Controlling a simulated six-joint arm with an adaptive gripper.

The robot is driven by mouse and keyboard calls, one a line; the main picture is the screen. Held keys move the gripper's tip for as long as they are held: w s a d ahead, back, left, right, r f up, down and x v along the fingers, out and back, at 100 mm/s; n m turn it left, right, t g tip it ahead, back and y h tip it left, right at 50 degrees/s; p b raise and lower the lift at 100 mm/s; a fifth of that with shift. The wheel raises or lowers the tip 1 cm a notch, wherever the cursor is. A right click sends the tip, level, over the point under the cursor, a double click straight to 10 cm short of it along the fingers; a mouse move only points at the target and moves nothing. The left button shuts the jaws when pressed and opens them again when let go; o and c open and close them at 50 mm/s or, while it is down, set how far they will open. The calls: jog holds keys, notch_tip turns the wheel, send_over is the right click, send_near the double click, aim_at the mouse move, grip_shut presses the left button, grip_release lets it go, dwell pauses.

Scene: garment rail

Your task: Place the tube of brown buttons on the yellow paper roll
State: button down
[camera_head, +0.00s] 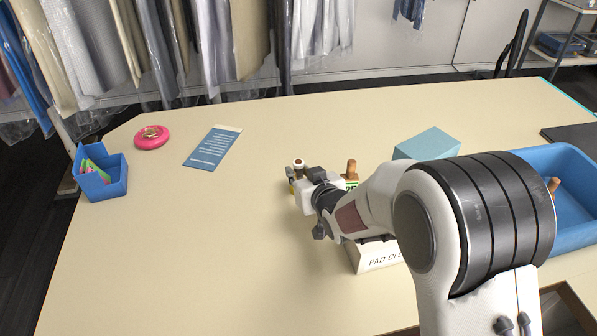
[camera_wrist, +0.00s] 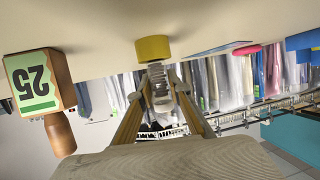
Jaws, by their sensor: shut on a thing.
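My gripper (camera_head: 297,176) is over the middle of the table, its fingers closed around a small tube. In the head view the tube of brown buttons (camera_head: 298,163) shows as a pale rim with a brown centre. In the wrist view the whitish, ridged tube (camera_wrist: 160,88) sits between the two fingertips. That view is upside down, with the table at the top. The yellow paper roll (camera_wrist: 153,48) stands on the table there, in line with the tube's lower end. I cannot tell whether tube and roll touch. In the head view my gripper mostly hides the roll.
A wooden-handled stamp with a green 25 label (camera_wrist: 36,84) stands close beside my gripper. A lettered box (camera_head: 380,259) is partly under my arm. A teal block (camera_head: 428,143) and blue bin (camera_head: 570,165) are right. A pink dish (camera_head: 151,137) and blue card (camera_head: 212,148) lie left.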

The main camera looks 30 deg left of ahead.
jog(key=shift+f, duration=0.1)
jog(key=c, duration=1.9)
grip_release()
jog(key=shift+s+d+r, duration=0.15)
jog(key=shift+d+r, duration=0.1)
jog(key=shift+r, duration=0.05)
jog(key=shift+v, duration=5.65)
jog(key=shift+f, duration=0.1)
